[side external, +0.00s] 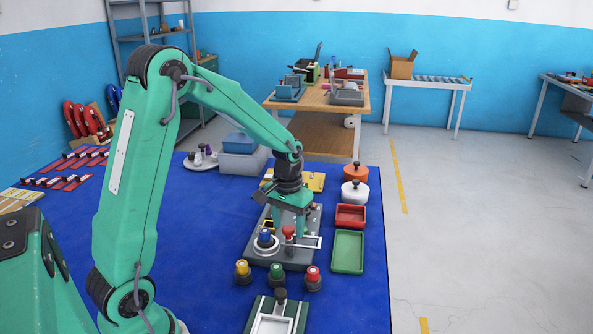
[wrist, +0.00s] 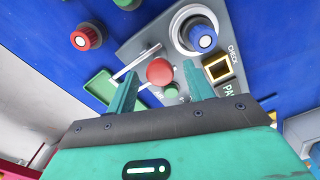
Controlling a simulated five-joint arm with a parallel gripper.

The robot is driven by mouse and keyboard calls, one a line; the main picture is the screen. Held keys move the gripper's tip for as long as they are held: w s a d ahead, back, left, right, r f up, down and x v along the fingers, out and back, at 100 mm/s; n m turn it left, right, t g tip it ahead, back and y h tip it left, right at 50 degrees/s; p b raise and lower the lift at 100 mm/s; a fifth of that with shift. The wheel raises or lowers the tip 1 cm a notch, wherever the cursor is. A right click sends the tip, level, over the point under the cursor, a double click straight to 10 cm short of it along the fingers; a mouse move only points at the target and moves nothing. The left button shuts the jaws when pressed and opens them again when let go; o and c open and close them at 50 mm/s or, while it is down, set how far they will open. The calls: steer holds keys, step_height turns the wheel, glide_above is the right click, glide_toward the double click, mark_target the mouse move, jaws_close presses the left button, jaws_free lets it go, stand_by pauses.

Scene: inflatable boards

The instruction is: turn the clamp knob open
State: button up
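A grey board (side external: 262,258) lies on the blue table. It carries a red round-topped knob (side external: 288,231) and a blue knob (side external: 265,238) set in a pale ring. In the wrist view the red knob (wrist: 160,72) shows between and just beyond my gripper's fingertips, and the blue knob (wrist: 202,37) is to its upper right. I cannot tell which is the clamp knob. My gripper (wrist: 160,80) is open, pointing down over the board, with nothing visibly held. Whether the fingers touch the red knob is unclear. A small green round part (wrist: 171,91) shows behind the red knob.
Yellow (side external: 242,271), green (side external: 276,272) and red (side external: 313,278) knobbed pieces stand in front of the board. A green tray (side external: 348,251), a red tray (side external: 351,216) and lidded pots (side external: 355,192) are to the right.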

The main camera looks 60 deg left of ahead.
mark_target(288, 230)
steer(key=shift+r, duration=3.9)
steer(key=s+d+r+m+t, duration=0.2)
steer(key=s+d+r, duration=0.2)
steer(key=s, duration=0.4)
steer(key=s+d+r+m+t, duration=0.2)
steer(key=s+d+r+t, duration=0.1)
steer(key=s+d, duration=0.4)
steer(key=shift+s+r+m+t, duration=0.3)
steer(key=shift+s+r, duration=0.25)
steer(key=shift+s, duration=0.4)
